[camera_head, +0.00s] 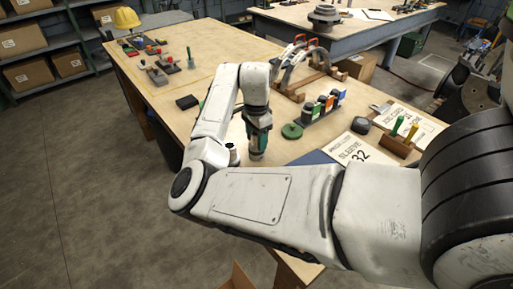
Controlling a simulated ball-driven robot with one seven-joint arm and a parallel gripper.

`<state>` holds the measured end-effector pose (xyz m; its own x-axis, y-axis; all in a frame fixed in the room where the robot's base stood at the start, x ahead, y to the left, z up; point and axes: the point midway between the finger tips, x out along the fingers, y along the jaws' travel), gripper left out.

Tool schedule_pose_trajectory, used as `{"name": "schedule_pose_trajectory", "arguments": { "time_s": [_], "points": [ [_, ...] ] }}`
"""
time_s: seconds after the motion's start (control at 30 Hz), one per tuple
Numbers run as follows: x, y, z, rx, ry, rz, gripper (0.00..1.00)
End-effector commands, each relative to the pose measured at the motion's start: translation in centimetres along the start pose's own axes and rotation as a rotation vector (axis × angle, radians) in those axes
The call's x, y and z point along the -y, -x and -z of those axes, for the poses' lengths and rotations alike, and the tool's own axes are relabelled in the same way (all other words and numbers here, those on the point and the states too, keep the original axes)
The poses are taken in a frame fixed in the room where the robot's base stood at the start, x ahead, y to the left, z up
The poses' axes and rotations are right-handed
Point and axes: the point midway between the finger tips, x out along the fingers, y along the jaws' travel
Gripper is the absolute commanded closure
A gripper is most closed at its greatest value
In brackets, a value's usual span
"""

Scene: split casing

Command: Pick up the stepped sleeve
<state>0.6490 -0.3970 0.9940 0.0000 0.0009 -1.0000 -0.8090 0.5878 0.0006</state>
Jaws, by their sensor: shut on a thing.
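My gripper (257,152) points down at the near part of the wooden workbench (226,58), below my wrist. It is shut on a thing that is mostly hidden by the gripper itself. I take this thing to be the stepped sleeve, but its shape and steps cannot be made out. I cannot tell whether it touches the bench top.
A paper marked SLEEVE 32 (352,150) lies nearer. A black block (187,102) and tools lie left. The bench's left edge is close.

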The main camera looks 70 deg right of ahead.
Motion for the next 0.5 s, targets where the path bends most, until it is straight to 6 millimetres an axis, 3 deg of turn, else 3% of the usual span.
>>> {"name": "schedule_pose_trajectory", "arguments": {
  "time_s": [0.07,0.4,0.5],
  "points": [
    [-0.02,0.03,0.01,0.000,-0.001,-0.001,0.67],
    [-0.03,0.05,0.02,0.000,-0.001,-0.001,1.00],
    [-0.04,0.05,0.03,0.000,-0.001,-0.001,1.00]
  ]
}}
